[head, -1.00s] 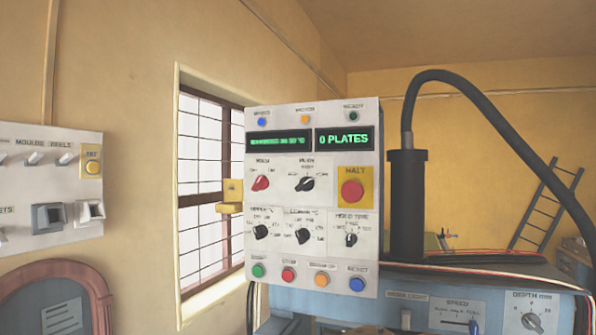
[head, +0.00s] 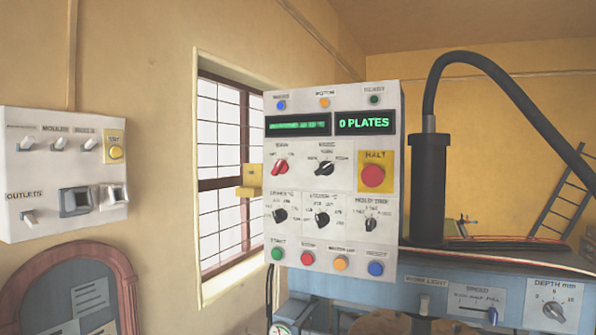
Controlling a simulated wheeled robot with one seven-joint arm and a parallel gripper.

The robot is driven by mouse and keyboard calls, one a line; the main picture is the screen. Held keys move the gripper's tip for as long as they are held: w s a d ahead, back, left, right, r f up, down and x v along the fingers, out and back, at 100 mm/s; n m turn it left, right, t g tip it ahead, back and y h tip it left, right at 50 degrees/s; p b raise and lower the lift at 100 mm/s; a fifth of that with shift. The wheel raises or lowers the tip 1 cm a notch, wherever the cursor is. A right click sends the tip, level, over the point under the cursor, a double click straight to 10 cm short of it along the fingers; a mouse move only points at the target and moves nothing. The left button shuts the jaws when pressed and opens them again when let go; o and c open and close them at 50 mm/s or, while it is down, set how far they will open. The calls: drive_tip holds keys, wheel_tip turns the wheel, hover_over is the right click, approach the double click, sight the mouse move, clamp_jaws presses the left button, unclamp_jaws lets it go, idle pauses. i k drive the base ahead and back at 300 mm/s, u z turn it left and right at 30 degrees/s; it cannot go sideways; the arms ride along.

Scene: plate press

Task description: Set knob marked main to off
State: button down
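A white control panel (head: 334,258) stands in the middle of the head view. It carries a red knob (head: 280,167) at upper left, whose small label is too blurred to read for certain. A black knob (head: 325,168) sits to its right. Three more black knobs form the row below: left (head: 280,215), middle (head: 322,219) and right (head: 371,224). I cannot read for sure which knob is marked main, nor its setting. My gripper is not in view.
A red halt button (head: 373,176) on a yellow plate sits right of the upper knobs. Coloured push buttons line the panel's bottom edge. A switch board (head: 40,180) hangs on the left wall. A blue machine (head: 420,272) with a black hose (head: 480,62) stands at right.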

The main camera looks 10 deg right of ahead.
sight(281, 166)
drive_tip(key=z, duration=0.05)
drive_tip(key=k, duration=0.6)
drive_tip(key=u, duration=0.5)
drive_tip(key=i, duration=1.25)
drive_tip(key=u, duration=0.55)
